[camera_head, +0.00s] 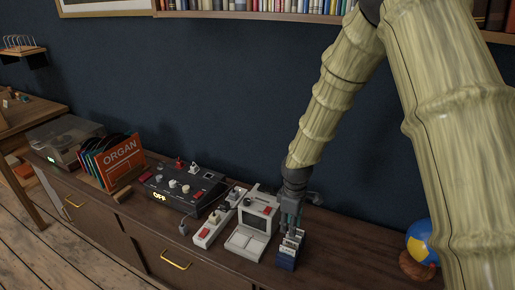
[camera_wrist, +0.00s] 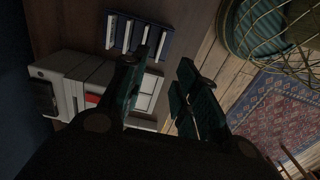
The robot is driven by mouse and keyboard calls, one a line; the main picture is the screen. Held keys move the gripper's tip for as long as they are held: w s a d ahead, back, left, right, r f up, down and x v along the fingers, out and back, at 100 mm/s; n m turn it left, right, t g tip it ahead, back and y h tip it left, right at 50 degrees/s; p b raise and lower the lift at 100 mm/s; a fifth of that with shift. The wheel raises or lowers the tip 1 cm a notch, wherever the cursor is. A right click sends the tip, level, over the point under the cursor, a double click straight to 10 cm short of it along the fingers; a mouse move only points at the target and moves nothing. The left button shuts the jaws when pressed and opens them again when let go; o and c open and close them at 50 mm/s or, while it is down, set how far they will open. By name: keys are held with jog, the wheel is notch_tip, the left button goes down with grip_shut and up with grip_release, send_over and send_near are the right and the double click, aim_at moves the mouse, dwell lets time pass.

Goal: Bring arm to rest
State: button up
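My arm reaches down from the upper right in the head view, and my gripper (camera_head: 291,217) hangs over the sideboard, just above a small blue rack (camera_head: 286,262) holding several white pieces. In the wrist view the two dark green fingers of my gripper (camera_wrist: 163,62) stand apart with a gap between them, and nothing shows held there. The blue rack (camera_wrist: 140,37) lies beyond the fingertips in that view, apart from them as far as I can tell.
A white device with a screen (camera_head: 254,222) stands left of the rack, beside a white power strip (camera_head: 212,230). A black control box (camera_head: 183,188), an orange "ORGAN" record (camera_head: 124,158) and a turntable (camera_head: 65,138) stand farther left. A bookshelf (camera_head: 260,16) runs above.

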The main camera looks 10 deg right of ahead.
jog(key=s+f+m+y, duration=0.1)
jog(key=s+f+m, duration=0.5)
jog(key=s+f, duration=1.15)
jog(key=s+d+f+m, duration=0.1)
jog(key=s+f+m, duration=0.1)
jog(key=s, duration=0.7)
jog(key=s+d+f+m+h, duration=0.1)
jog(key=s+f, duration=0.4)
jog(key=s, duration=0.5)
jog(key=d+m, duration=0.1)
jog(key=m, duration=0.1)
jog(key=shift+d+f+m+b, duration=0.2)
jog(key=shift+m+b, duration=0.1)
jog(key=shift+b, duration=0.1)
jog(key=shift+o, duration=0.2)
jog(key=shift+d, duration=0.1)
